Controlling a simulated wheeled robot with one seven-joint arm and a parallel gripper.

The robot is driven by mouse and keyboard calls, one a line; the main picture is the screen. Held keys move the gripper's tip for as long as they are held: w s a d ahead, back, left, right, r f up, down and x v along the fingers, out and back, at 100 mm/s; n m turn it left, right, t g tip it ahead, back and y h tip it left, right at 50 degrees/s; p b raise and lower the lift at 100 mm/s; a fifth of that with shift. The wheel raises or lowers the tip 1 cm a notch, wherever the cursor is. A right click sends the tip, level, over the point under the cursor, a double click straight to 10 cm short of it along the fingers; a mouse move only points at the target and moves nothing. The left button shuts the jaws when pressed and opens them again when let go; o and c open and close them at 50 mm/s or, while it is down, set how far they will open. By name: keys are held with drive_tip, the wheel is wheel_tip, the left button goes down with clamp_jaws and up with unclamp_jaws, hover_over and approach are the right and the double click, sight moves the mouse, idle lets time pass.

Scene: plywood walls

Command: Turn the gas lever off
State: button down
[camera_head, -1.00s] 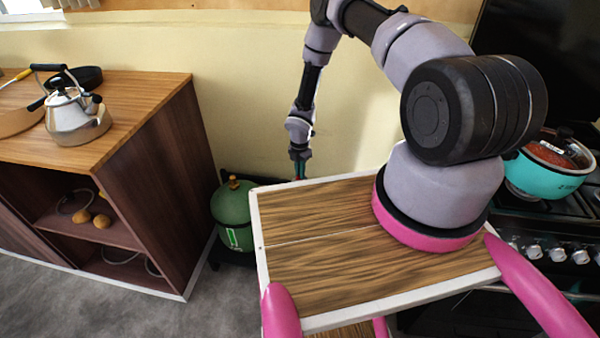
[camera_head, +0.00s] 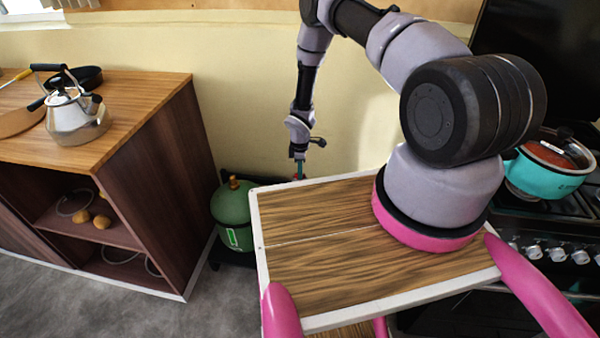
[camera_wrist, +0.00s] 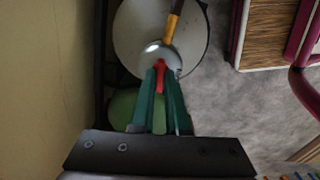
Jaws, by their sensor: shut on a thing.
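My gripper (camera_wrist: 162,95) has teal fingers, close together, with the red gas lever (camera_wrist: 160,70) between their tips in the wrist view. The gripper is shut on the lever. The lever sits beside a shiny silver dome, with an orange-yellow bar (camera_wrist: 171,28) running up from it. The exact angle of the lever is hard to tell.
A green gas bottle (camera_head: 233,207) stands on the floor between the wooden cabinet (camera_head: 160,190) and my wooden top. The plain yellow wall (camera_head: 240,110) is close behind my arm. A stove with a turquoise pot (camera_head: 540,178) is at the right.

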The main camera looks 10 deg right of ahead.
drive_tip(key=shift+m, duration=0.9)
drive_tip(key=c, duration=0.9)
unclamp_jaws()
wheel_tip(320, 180, up, 11)
drive_tip(key=shift+f, duration=0.1)
